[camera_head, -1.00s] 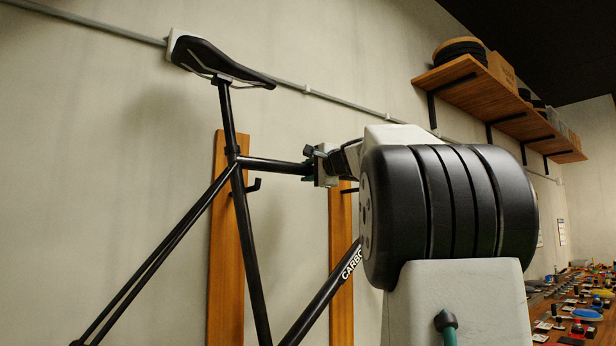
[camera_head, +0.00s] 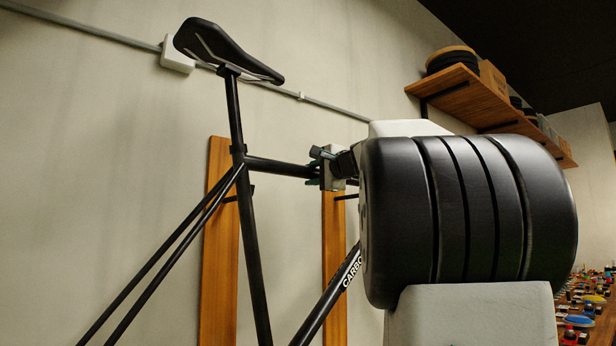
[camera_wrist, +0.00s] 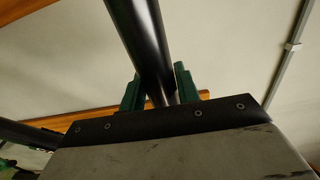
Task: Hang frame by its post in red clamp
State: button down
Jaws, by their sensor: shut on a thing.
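The black bike frame (camera_head: 245,230) stands roughly upright in the head view, its saddle (camera_head: 222,48) on the seat post (camera_head: 234,115) at the top. My gripper (camera_head: 322,168) is shut on the frame's top tube, to the right of the seat tube. In the wrist view, the green fingers of my gripper (camera_wrist: 160,88) sit on either side of the black tube (camera_wrist: 140,40). My arm hides the front part of the frame. I see no red clamp in either view.
Wooden wall boards (camera_head: 219,270) with hooks stand behind the frame. A wooden shelf (camera_head: 480,98) holding tyres and boxes is on the wall at upper right. A bench (camera_head: 590,300) with many small items is at far right.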

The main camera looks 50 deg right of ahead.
jog(key=v, duration=1.9)
jog(key=shift+r, duration=0.2)
dwell(0.8)
jog(key=shift+a, duration=0.2)
dwell(0.9)
